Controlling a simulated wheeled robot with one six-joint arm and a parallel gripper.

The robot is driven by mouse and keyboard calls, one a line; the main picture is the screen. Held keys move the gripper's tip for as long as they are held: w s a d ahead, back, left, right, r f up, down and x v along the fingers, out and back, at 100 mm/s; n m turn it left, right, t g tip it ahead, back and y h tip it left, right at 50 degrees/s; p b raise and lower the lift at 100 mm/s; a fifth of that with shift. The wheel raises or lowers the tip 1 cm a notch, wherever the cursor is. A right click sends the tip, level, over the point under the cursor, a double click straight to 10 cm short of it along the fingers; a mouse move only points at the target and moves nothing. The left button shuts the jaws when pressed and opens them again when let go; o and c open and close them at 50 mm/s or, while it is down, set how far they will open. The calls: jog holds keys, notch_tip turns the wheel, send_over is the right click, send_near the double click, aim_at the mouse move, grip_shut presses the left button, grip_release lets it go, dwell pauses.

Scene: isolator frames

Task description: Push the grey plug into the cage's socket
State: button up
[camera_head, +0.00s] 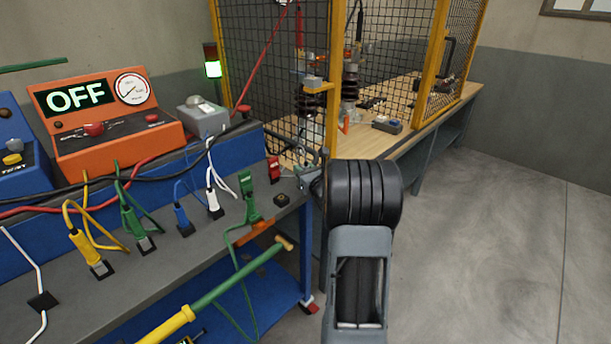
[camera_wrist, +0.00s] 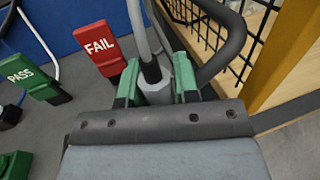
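The grey plug (camera_wrist: 155,91) shows in the wrist view between the green fingertips of my gripper (camera_wrist: 155,82), which press on it from both sides. A grey cable (camera_wrist: 139,28) rises from it. In the head view my gripper (camera_head: 308,179) is at the right corner of the bench, beside the cage post; the plug is too small to make out there. The cage (camera_head: 262,50) has yellow posts and black mesh.
A red FAIL marker (camera_wrist: 100,46) and a green PASS marker (camera_wrist: 33,77) stand close left of my gripper. Several coloured plugs and cables crowd the grey bench (camera_head: 185,262). An orange box reading OFF (camera_head: 105,115) stands behind. The floor (camera_head: 510,220) at right is clear.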

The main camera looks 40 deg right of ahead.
grip_shut()
jog(key=shift+r, duration=0.15)
jog(key=shift+r, duration=0.25)
jog(key=r, duration=0.2)
jog(key=r+p, duration=0.1)
jog(key=shift+s+d+r, duration=0.1)
jog(key=shift+s+r, duration=0.1)
jog(key=shift+s, duration=0.1)
jog(key=s+d+r+p, duration=0.2)
jog(key=s+d+r, duration=0.1)
jog(key=s+r, duration=0.6)
jog(key=s, duration=0.4)
jog(key=shift+d, duration=0.2)
jog(key=shift+f, duration=0.1)
